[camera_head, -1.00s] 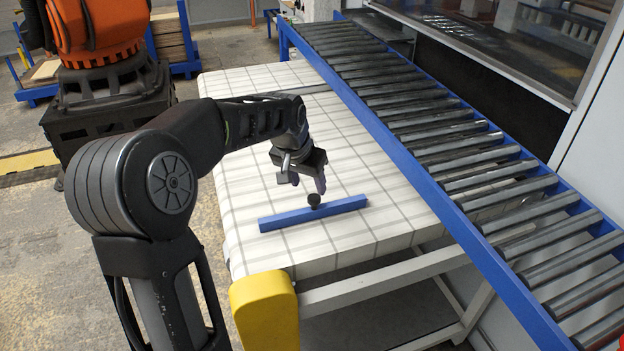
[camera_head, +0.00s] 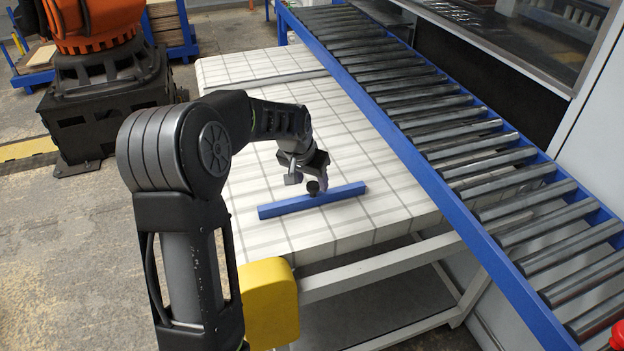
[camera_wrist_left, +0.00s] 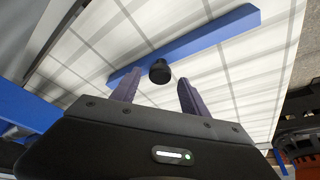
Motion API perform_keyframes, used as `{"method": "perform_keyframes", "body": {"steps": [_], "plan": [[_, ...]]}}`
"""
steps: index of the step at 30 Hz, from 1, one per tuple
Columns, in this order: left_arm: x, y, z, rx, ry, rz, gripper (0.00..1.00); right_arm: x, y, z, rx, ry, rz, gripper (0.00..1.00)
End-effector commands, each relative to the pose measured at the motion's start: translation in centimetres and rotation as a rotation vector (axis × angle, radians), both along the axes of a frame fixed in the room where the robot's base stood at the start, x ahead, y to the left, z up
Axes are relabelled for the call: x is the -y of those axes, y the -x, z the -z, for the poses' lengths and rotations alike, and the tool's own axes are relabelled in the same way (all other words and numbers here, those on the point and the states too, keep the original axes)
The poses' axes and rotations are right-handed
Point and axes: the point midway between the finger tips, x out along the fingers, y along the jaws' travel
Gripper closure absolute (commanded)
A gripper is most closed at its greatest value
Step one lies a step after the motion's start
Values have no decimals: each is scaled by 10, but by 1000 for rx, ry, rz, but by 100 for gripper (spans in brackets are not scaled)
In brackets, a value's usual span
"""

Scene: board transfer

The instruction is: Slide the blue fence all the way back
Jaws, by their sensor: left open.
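The blue fence (camera_head: 342,193) is a long bar lying across the near part of the checked tabletop, with a dark round knob (camera_head: 313,187) at its middle. In the left wrist view the fence (camera_wrist_left: 215,33) runs slantwise, and its knob (camera_wrist_left: 159,71) sits ahead of the fingertips, roughly between their lines. My left gripper (camera_head: 306,181) is just behind the knob in the head view. Its two purple fingers (camera_wrist_left: 156,85) are apart and empty, close to the knob but not closed on it. My right gripper is out of view.
A blue-railed roller conveyor (camera_head: 470,150) runs along the table's right side. A yellow block (camera_head: 268,300) is at the near left table corner. An orange robot (camera_head: 95,35) stands at the back left.

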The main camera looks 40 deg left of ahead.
Motion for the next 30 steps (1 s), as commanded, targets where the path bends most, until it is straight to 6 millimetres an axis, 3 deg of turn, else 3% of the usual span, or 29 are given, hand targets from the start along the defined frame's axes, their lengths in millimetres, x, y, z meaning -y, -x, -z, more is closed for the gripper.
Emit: {"method": "perform_keyframes", "body": {"steps": [5,13,30], "plan": [[-1,-5,12,0,0,0,47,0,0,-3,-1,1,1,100],[-1,-6,13,1,0,0,48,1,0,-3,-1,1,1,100],[-1,-5,13,1,-1,1,95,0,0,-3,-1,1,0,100]]}}
